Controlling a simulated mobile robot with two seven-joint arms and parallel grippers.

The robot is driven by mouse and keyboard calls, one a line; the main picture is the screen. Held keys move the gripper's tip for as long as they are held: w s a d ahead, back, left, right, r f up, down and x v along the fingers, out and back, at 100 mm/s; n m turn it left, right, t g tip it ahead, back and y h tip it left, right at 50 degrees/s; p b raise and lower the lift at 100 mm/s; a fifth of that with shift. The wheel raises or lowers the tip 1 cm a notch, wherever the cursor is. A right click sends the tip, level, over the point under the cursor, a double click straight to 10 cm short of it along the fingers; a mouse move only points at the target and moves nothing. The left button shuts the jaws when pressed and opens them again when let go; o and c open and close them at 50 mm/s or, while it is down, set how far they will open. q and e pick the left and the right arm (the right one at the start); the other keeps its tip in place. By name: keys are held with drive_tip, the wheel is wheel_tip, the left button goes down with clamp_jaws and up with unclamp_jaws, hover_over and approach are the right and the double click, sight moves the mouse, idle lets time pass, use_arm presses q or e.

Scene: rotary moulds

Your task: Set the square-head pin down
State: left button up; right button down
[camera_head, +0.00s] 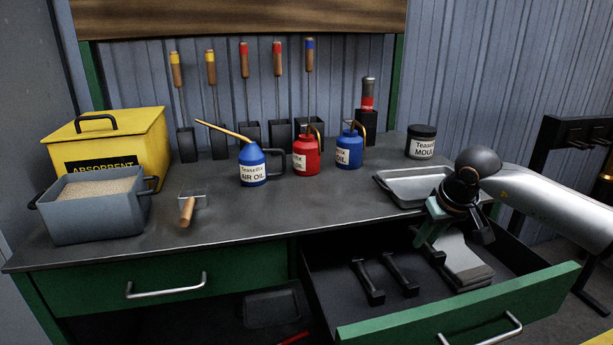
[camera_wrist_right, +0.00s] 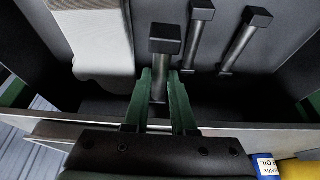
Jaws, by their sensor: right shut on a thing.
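My right gripper (camera_head: 430,232) reaches down into the open green drawer (camera_head: 450,310). Its green fingers (camera_wrist_right: 166,82) are shut on a black square-head pin (camera_wrist_right: 165,42). In the wrist view the pin's square head sticks out beyond the fingertips and its shaft runs back between them. In the head view the held pin (camera_head: 434,254) shows only partly, low in the drawer; I cannot tell whether it touches the floor. Two similar pins (camera_head: 371,287) (camera_head: 402,275) lie side by side in the drawer, to its left in the head view. My left gripper is not in view.
Folded grey cloths (camera_head: 466,262) lie in the drawer right of the held pin. A metal tray (camera_head: 405,200) sits on the bench above the drawer. Oil cans (camera_head: 252,165) and a black jar (camera_head: 421,142) stand further back.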

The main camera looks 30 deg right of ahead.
use_arm(q)
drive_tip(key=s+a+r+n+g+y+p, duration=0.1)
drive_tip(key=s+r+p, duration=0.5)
drive_tip(key=p, duration=1.4)
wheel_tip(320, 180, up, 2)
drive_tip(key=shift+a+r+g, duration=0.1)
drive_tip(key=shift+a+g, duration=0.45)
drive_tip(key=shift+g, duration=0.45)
use_arm(e)
drive_tip(key=s+a+r+n, duration=0.1)
drive_tip(key=a+r, duration=0.3)
drive_tip(key=a, duration=0.5)
drive_tip(key=s+a+r+n, duration=0.1)
drive_tip(key=s+a+r, duration=0.2)
drive_tip(key=a, duration=0.7)
drive_tip(key=s+a+r+n+y, duration=0.1)
drive_tip(key=s+a+r, duration=0.1)
drive_tip(key=a+r, duration=0.4)
drive_tip(key=a, duration=0.4)
drive_tip(key=shift+a+r, duration=0.2)
drive_tip(key=shift+a, duration=0.05)
